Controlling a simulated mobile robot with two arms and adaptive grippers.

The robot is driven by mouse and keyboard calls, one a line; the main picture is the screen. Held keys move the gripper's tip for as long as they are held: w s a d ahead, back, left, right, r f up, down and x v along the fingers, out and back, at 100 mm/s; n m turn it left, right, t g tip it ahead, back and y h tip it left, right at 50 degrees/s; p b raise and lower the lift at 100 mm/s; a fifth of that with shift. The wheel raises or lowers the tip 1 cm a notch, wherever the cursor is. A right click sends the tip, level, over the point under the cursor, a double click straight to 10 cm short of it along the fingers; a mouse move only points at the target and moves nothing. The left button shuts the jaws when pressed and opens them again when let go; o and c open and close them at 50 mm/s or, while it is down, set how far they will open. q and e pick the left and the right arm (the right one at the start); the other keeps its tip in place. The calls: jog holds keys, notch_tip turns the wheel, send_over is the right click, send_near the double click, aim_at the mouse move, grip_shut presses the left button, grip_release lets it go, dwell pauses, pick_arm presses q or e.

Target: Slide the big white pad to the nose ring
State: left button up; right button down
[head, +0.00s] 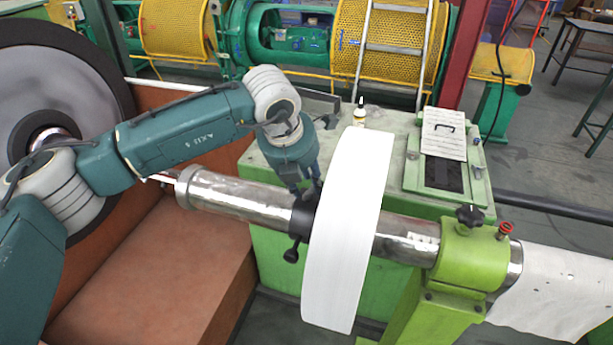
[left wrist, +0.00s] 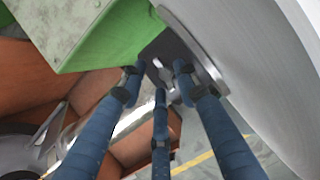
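The big white pad (head: 347,235) is a thick upright disc around the steel tube (head: 240,198). A black collar (head: 301,222) with dark knobs sits on the tube against or very near the pad's left face. A flared metal ring (head: 185,187) is at the tube's left end; I cannot tell if this is the nose ring. My left gripper (head: 308,188) reaches down to the collar's top, left of the pad. In the left wrist view its three fingers (left wrist: 157,78) are spread around a collar knob (left wrist: 163,72), with gaps visible. The pad (left wrist: 250,70) is beside them. My right gripper is not in view.
A green clamp stand (head: 462,258) with a black knob holds the tube right of the pad. A green cabinet (head: 275,165) stands behind, with a small bottle (head: 360,112) on top. A large grey wheel (head: 50,90) is at left. The tube left of the collar is bare.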

pick_arm(q)
jog(key=shift+f, duration=0.5)
jog(key=shift+w, duration=0.1)
grip_shut()
jog(key=shift+f+b, duration=0.15)
jog(key=shift+b, duration=0.15)
jog(key=n+b, duration=0.2)
jog(key=b, duration=0.3)
jog(key=shift+d+f+t+y, duration=0.1)
jog(key=shift+d+t+y, duration=0.05)
jog(key=shift+t+y, duration=0.2)
jog(key=shift+r+n+b, duration=0.2)
jog(key=shift+n+b, duration=0.15)
jog(key=shift+n, duration=0.15)
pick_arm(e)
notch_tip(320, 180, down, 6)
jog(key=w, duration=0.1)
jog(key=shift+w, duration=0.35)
pick_arm(q)
jog(key=shift+r, duration=0.1)
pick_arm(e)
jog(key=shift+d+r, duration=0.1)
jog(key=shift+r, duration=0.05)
